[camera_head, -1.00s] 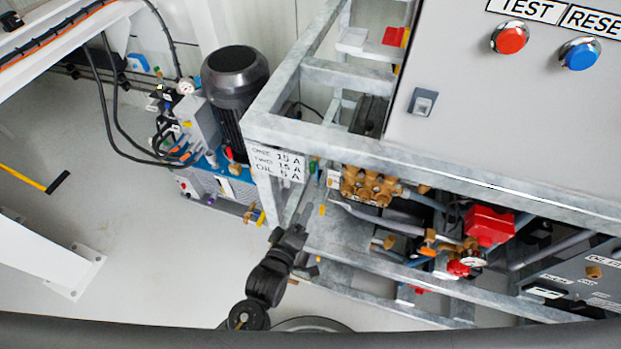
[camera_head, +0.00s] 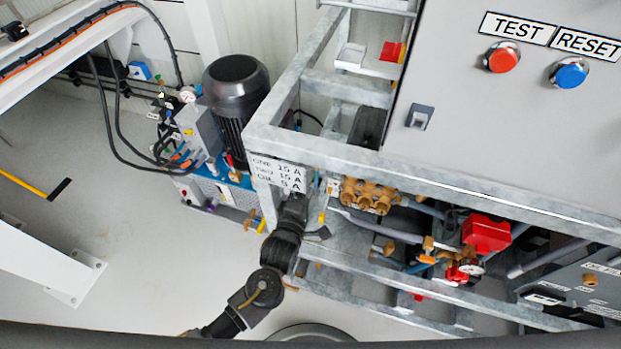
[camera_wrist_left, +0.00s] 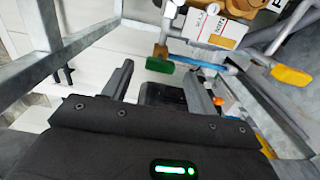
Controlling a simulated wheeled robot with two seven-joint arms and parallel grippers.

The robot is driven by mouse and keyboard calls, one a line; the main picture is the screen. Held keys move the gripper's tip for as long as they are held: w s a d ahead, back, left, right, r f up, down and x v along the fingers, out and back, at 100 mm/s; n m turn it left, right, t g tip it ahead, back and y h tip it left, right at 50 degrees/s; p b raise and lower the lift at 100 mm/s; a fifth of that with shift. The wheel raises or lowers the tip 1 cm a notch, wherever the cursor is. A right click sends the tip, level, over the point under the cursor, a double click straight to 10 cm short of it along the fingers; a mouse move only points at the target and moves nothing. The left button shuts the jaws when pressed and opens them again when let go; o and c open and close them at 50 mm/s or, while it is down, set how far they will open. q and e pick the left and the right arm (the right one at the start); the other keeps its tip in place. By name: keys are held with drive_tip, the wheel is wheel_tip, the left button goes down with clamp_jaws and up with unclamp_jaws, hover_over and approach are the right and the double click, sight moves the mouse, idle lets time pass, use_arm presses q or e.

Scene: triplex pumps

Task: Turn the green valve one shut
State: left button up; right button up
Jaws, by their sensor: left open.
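The green valve handle (camera_wrist_left: 160,65) shows in the left wrist view, at the upper middle, below a white label plate (camera_wrist_left: 215,27). It hangs from a brass-coloured valve part. My left gripper (camera_wrist_left: 160,85) is open, its two dark fingers apart, with the green handle just beyond the gap between the fingertips and not touched as far as I can see. In the head view my left gripper (camera_head: 294,207) is up beside the grey frame, just below the ONE/TWO/OIL sign. I cannot make out the green handle in the head view. My right gripper is not in view.
A yellow handle (camera_wrist_left: 291,75) is to the right in the wrist view. Galvanised frame bars (camera_head: 350,262) run close beside my left arm. A brass pump block (camera_head: 367,196) and a red box (camera_head: 486,234) sit inside the frame. Open floor (camera_head: 130,270) lies left.

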use_arm(q)
drive_tip(key=shift+x, duration=1.4)
drive_tip(key=shift+s, duration=0.1)
drive_tip(key=shift+c, duration=0.2)
drive_tip(key=c, duration=0.9)
